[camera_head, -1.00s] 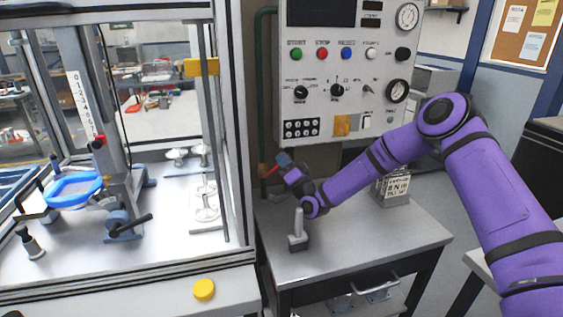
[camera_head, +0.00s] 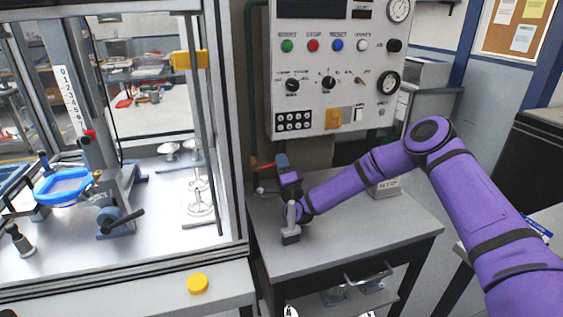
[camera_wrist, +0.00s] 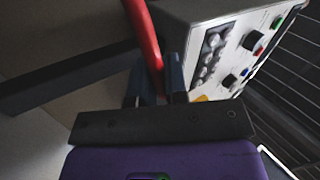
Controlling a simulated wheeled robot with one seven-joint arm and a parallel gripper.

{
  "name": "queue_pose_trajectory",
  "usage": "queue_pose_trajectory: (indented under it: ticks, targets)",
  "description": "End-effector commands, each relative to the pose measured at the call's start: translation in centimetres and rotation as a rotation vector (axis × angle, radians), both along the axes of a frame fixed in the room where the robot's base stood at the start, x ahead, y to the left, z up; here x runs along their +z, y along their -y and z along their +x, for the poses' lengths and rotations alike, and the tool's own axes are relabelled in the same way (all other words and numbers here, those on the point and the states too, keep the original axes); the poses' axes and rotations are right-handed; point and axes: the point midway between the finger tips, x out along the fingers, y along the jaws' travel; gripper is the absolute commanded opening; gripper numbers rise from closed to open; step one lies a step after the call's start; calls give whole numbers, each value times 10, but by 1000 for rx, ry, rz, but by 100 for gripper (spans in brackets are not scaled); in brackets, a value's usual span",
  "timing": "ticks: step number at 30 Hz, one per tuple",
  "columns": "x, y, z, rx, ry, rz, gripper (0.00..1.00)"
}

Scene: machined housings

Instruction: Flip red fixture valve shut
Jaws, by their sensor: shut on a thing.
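The red valve handle (camera_wrist: 146,40) shows in the wrist view, running down from the top edge into my gripper (camera_wrist: 155,82). Its two dark blue fingers are shut on the handle, one on each side. In the head view my gripper (camera_head: 281,160) is by the green pipe at the left back of the grey side table. The red handle (camera_head: 266,166) sticks out to the left of the fingers there, roughly level. The valve body itself is mostly hidden or too small to make out.
The control panel (camera_head: 330,75) with buttons and gauges is close to the right of my gripper. The glazed enclosure's frame (camera_head: 232,150) stands close on the left. A grey clamp piece (camera_head: 291,235) stands on the side table (camera_head: 360,240). A green pipe (camera_head: 256,90) rises behind.

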Motion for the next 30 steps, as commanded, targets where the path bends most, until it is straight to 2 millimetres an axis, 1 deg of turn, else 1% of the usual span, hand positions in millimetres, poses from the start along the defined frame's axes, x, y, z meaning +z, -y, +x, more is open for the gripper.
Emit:
queue_pose_trajectory:
  ticks: [8,9,10,18,22,26,30]
  targets:
    - [-1,0,0,0,-2,-2,0]
    - [-1,0,0,0,-2,-2,23]
    - [-1,0,0,0,-2,-2,24]
    - [0,0,0,0,1,-5,24]
    - [4,0,0,0,13,-43,24]
    - [12,-1,0,1,40,-135,24]
    - [24,-6,-2,0,83,-276,24]
